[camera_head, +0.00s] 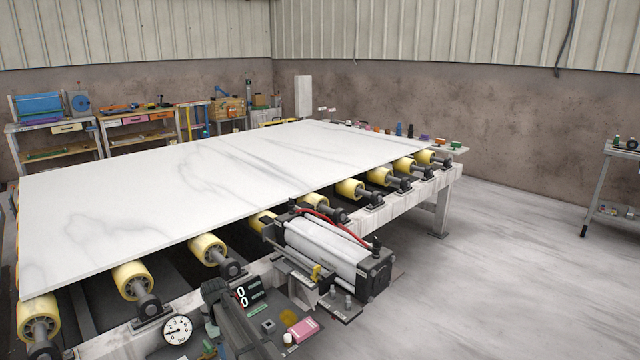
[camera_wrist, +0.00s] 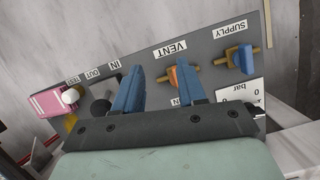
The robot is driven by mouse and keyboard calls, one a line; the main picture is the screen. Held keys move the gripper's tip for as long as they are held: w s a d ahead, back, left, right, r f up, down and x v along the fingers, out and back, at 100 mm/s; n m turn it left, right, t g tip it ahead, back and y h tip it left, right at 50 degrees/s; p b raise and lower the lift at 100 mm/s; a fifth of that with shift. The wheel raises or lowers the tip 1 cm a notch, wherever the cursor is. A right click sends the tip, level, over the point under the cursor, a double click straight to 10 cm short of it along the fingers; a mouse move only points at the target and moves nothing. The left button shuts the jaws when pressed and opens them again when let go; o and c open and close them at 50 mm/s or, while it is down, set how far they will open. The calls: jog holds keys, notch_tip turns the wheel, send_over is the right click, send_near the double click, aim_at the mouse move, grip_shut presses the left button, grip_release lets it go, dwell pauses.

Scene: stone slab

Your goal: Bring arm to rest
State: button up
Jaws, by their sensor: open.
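The blue-handled supply valve (camera_wrist: 243,60) is to the right, clear of the fingers. The gripper cannot be made out clearly in the head view.
A white stone slab (camera_head: 190,180) lies on yellow rollers (camera_head: 132,280). A pressure gauge (camera_head: 177,330) and a pink block (camera_head: 303,330) are at the front. The floor (camera_head: 500,260) on the right is clear.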

jog(key=s+d+f+m+t+y, duration=0.1)
jog(key=s+d+f+m, duration=0.15)
jog(key=d, duration=1.05)
jog(key=s+d+f+m, duration=0.1)
jog(key=s+d+f, duration=0.15)
jog(key=d, duration=1.15)
jog(key=s+d+f+m+t+y, duration=0.1)
jog(key=s+d+m, duration=0.1)
jog(key=s+d, duration=0.5)
jog(key=s+d+f+m+t, duration=0.1)
jog(key=s+d+m, duration=0.15)
jog(key=d, duration=0.85)
jog(key=s+f+g, duration=0.3)
jog(key=s+f, duration=0.7)
jog(key=s, duration=0.5)
jog(key=s+f+g, duration=0.4)
jog(key=s+f, duration=0.6)
jog(key=s, duration=0.5)
jog(key=shift+s+f+n, duration=0.2)
jog(key=shift+f+n, duration=0.05)
jog(key=shift+n, duration=0.15)
